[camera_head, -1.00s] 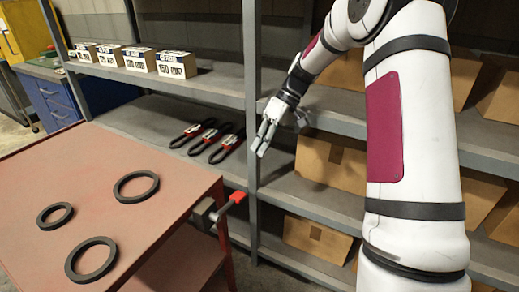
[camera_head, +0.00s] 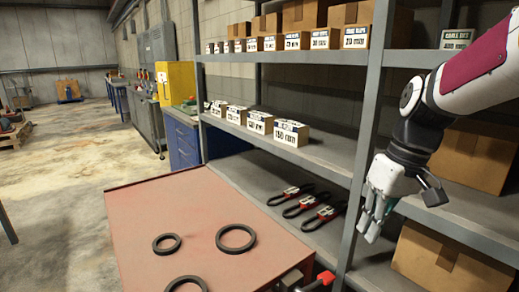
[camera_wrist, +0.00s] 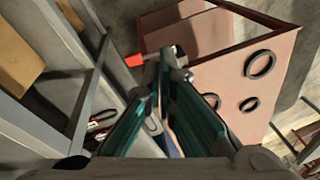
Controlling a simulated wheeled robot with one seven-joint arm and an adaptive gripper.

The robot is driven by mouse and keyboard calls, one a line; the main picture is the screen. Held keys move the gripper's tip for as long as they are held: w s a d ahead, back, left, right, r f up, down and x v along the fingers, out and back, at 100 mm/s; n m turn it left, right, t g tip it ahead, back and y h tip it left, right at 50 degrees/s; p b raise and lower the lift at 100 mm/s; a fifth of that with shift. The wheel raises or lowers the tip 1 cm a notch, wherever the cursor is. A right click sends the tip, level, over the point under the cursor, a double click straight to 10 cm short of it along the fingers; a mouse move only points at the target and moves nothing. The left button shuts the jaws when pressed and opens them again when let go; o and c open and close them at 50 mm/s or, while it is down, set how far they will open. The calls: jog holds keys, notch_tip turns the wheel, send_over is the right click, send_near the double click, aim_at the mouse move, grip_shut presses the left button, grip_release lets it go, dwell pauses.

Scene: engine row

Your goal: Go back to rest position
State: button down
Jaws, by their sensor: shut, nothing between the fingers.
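My gripper (camera_head: 374,217) is at the right of the head view, in front of the shelf rack and to the right of its upright post. Its fingers point down and are together with nothing between them. In the wrist view my gripper (camera_wrist: 162,62) shows its two fingers close together, pointing toward the red cart corner. My arm reaches in from the upper right of the head view.
A red cart (camera_head: 190,215) carries three black rings (camera_head: 236,238). The grey shelf rack (camera_head: 345,150) holds labelled boxes (camera_head: 291,132), black-and-red looped items (camera_head: 306,205) and cardboard boxes (camera_head: 440,258). The floor (camera_head: 60,180) at the left is largely clear.

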jog(key=s+a+r+m+t+h+p, duration=0.1)
jog(key=s+r+p, duration=0.1)
jog(key=s, duration=0.8)
jog(key=s+r+m+t+h+p, duration=0.1)
jog(key=s+r+m+t+p, duration=0.1)
jog(key=s, duration=0.8)
jog(key=shift+s+a+r+t, duration=0.15)
jog(key=shift+a+r+t, duration=0.15)
jog(key=shift+a+r, duration=0.1)
